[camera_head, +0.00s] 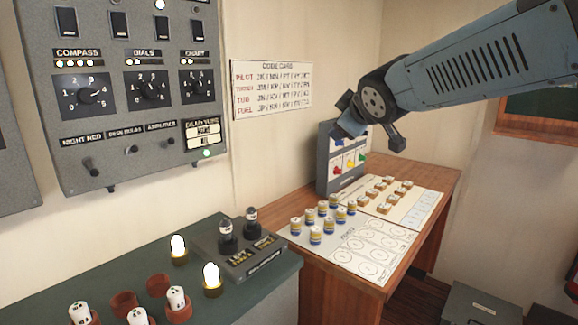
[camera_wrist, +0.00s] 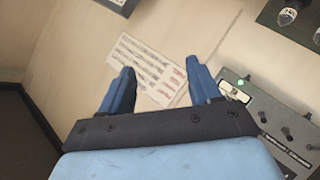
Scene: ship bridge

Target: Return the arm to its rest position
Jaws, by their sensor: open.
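My arm reaches in from the upper right in the head view, with its blue-grey link held above the wooden table. My gripper (camera_head: 368,125) is at its end, in front of a grey box with colored levers, partly hiding it. In the wrist view my gripper (camera_wrist: 160,82) shows two blue fingers spread wide apart with nothing between them. Beyond the fingers is the wall with the code card (camera_wrist: 147,68), seen tilted. The code card also shows in the head view (camera_head: 271,89).
The wooden table (camera_head: 446,183) holds the grey lever box (camera_head: 327,160), several blue-and-yellow cylinders (camera_head: 315,235) and small brown-and-white blocks on printed sheets. A green-topped counter (camera_head: 130,262) at front left holds lit bulbs and red holders. A grey control panel (camera_head: 120,75) hangs on the wall.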

